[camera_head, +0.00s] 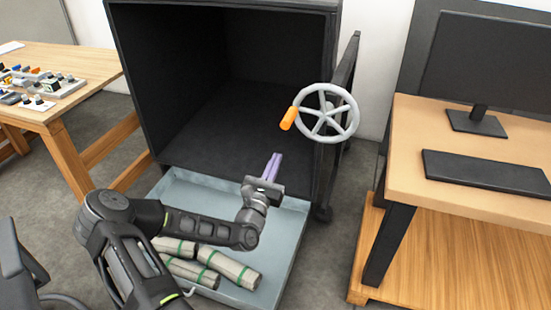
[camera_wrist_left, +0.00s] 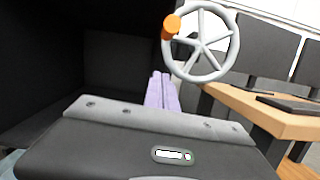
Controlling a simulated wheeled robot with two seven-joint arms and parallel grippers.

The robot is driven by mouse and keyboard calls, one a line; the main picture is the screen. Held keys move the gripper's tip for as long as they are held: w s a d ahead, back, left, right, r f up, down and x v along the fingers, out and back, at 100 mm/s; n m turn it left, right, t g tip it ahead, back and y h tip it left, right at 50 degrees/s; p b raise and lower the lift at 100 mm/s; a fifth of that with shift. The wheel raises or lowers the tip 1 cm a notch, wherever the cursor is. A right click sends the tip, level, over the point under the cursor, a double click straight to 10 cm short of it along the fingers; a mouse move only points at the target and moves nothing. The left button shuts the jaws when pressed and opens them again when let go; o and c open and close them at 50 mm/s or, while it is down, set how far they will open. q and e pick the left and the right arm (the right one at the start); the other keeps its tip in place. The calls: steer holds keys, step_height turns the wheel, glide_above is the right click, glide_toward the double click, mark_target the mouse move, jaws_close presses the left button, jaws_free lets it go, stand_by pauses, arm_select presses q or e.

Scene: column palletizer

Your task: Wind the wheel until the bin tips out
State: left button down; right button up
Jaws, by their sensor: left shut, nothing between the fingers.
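The grey spoked wheel (camera_head: 327,113) is on the right side of the dark bin (camera_head: 225,8). Its orange handle (camera_head: 289,118) points to the left. The wheel also shows in the left wrist view (camera_wrist_left: 201,42), with the orange handle (camera_wrist_left: 172,26) at its upper left. The bin stands with its dark, empty-looking opening towards me. My left gripper (camera_head: 272,167) has its purple fingers shut and empty, in front of the bin's opening, below and left of the handle and apart from it. The fingers also show in the left wrist view (camera_wrist_left: 161,90). My right gripper is not seen.
A pale blue tray (camera_head: 285,225) lies under the front of the bin, holding several rolled bundles with green bands (camera_head: 230,268). A wooden table (camera_head: 75,100) with small parts is at left. A desk (camera_head: 480,185) with a monitor and keyboard (camera_head: 485,172) is close on the right.

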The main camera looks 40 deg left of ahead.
arm_select(q)
steer(key=w+a+r+p, duration=0.2)
steer(key=w+r, duration=0.4)
steer(key=w, duration=0.1)
steer(key=shift+w+p, duration=0.3)
steer(key=shift+a, duration=0.1)
